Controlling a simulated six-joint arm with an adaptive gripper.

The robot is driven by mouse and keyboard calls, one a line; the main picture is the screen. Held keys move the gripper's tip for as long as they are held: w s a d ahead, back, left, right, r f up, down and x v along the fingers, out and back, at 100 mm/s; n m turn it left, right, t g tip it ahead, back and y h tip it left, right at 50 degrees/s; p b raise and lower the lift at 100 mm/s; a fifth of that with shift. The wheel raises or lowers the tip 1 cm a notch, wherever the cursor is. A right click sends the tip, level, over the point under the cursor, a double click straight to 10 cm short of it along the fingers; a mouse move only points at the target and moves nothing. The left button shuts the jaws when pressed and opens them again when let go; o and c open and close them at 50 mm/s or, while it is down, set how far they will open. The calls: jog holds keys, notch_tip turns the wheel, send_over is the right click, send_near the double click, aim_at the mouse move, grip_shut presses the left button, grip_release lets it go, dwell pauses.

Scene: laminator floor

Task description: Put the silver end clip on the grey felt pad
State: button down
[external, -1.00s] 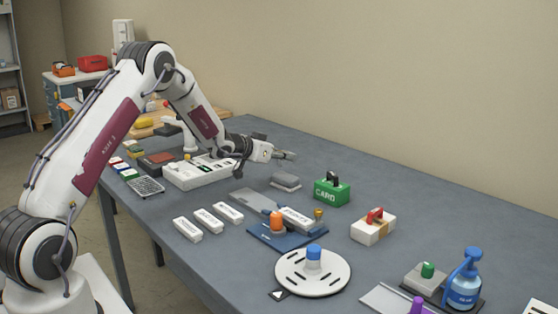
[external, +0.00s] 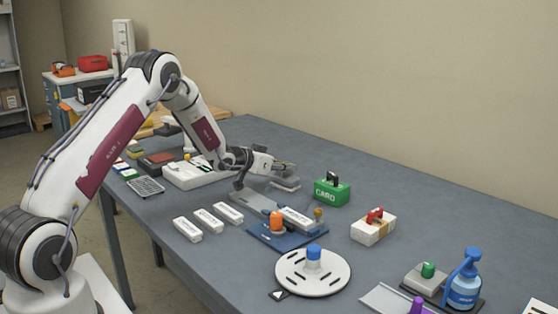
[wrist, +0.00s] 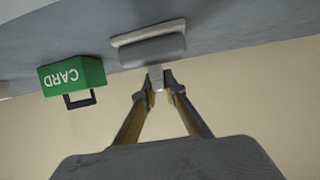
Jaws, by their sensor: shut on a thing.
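My gripper (wrist: 159,78) is shut on a small silver piece, which looks like the silver end clip (wrist: 156,77), between its fingertips in the wrist view. In the external view my gripper (external: 288,170) is above and close to a grey padded block on a lighter base, which looks like the grey felt pad (external: 286,185). The pad also shows in the wrist view (wrist: 150,49), just beyond the fingertips. The clip overlaps the pad's edge there; I cannot tell whether they touch. In the external view the clip is too small to make out.
A green CARD box (external: 332,191) with a black handle stands right of the pad. A flat grey strip (external: 250,199) and a blue fixture (external: 272,236) with an orange knob lie nearer the camera. A white box (external: 373,229) with a red handle is farther right. The table behind the pad is clear.

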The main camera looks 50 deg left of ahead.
jog(key=shift+f, duration=0.15)
jog(key=c, duration=2.1)
grip_release()
jog(key=shift+r, duration=0.2)
jog(key=v, duration=1.2)
